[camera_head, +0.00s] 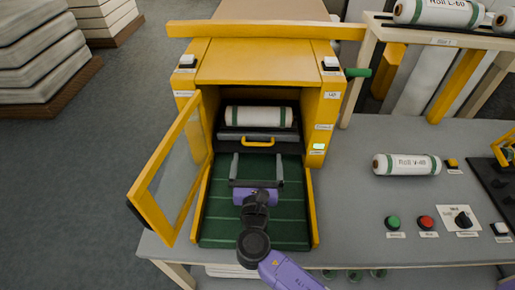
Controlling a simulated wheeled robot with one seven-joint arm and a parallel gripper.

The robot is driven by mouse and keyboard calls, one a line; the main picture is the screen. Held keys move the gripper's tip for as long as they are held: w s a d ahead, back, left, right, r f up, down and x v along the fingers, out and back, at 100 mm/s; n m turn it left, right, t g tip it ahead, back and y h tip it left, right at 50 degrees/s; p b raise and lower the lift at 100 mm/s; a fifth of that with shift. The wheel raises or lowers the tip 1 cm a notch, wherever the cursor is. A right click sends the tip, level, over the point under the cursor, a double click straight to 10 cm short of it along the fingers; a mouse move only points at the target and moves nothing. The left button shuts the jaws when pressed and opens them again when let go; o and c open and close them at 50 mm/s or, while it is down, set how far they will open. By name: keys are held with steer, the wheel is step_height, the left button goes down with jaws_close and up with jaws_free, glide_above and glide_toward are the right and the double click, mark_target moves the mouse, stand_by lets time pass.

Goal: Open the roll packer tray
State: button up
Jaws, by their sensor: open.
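The roll packer (258,62) is a yellow cabinet in the middle of the head view. Its glass-paned door (168,172) stands swung open to the left. Inside, a white roll with green end bands (258,117) lies across the chamber. In front of it is the dark tray front (228,146) with a yellow handle (258,141). My gripper (257,157) is open and empty, its two grey fingers pointing at the tray front, one toward each side of the handle. It appears just short of the handle; whether it touches cannot be told. A green ribbed bed (222,228) with yellow side rails lies under my gripper.
On the grey table (360,150) to the right lie a labelled roll (406,165), a green button (392,222), a red button (426,222) and a black knob (462,219). A shelf (440,38) holds more rolls. The open door borders the left side of the bed.

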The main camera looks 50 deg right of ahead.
mark_target(258, 145)
steer(key=x, duration=0.4)
steer(key=shift+w+d, duration=0.3)
steer(key=c, duration=1.8)
steer(key=p+v, duration=0.4)
steer(key=v, duration=1.5)
steer(key=shift+s, duration=0.1)
steer(key=o, duration=1.8)
steer(key=shift+b+v, duration=0.55)
steer(key=shift+v, duration=3.3)
